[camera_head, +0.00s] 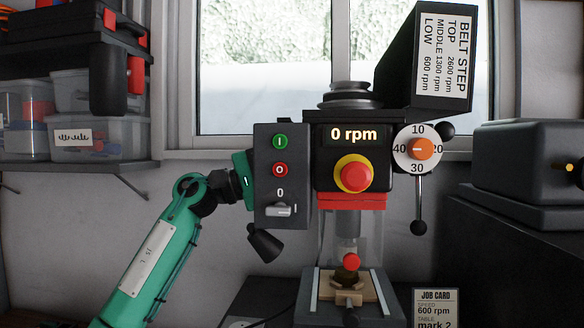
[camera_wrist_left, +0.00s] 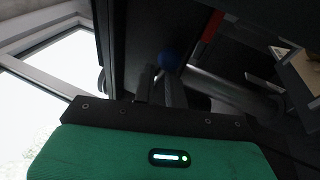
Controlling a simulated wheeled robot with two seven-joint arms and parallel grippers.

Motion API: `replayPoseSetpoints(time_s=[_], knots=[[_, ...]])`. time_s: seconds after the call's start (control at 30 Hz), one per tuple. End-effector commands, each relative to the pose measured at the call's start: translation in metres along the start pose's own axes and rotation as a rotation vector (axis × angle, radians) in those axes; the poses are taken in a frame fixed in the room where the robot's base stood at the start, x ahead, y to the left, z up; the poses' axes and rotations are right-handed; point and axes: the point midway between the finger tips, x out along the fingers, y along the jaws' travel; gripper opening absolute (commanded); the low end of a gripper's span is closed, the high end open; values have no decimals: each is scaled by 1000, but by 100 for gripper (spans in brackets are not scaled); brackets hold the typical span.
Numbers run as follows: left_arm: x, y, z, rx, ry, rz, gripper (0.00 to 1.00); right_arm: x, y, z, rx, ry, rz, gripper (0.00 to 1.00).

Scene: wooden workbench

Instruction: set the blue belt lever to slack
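The blue belt lever's round knob (camera_wrist_left: 168,60) shows in the left wrist view, just past my left fingertips, with a short pale stem below it. My left gripper (camera_wrist_left: 160,82) has two dark fingers standing a little apart, close to the knob and stem. I cannot tell whether they touch it. In the head view my green left arm comes in from the left, and its wrist reaches behind the switch box (camera_head: 281,178), which hides the fingers and the blue lever. My right gripper is not in view.
The drill press (camera_head: 352,140) reads 0 rpm, with a red stop button (camera_head: 354,174). Its belt cover (camera_head: 428,58) stands open, showing the pulley (camera_head: 350,94). A dial (camera_head: 418,149) and black-knobbed handle (camera_head: 418,226) are at right. A vise (camera_head: 346,288) and job card (camera_head: 436,308) are below.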

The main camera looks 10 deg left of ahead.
Motion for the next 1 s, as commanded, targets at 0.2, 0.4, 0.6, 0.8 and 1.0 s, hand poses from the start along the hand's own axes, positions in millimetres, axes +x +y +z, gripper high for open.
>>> replayPoseSetpoints(time_s=[0.2, 0.4, 0.6, 0.8, 1.0], knots=[[0, -5, -2, -5, 1, -6, 30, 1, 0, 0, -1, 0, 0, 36], [-1, -3, -1, -2, 1, -3, 30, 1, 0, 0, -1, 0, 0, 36], [-21, -4, -2, -3, 2, -3, 30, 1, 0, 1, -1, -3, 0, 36], [-67, -4, -2, -2, 5, -2, 30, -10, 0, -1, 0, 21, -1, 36], [-109, -4, -2, -4, 3, -4, 30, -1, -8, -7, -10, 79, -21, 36]])
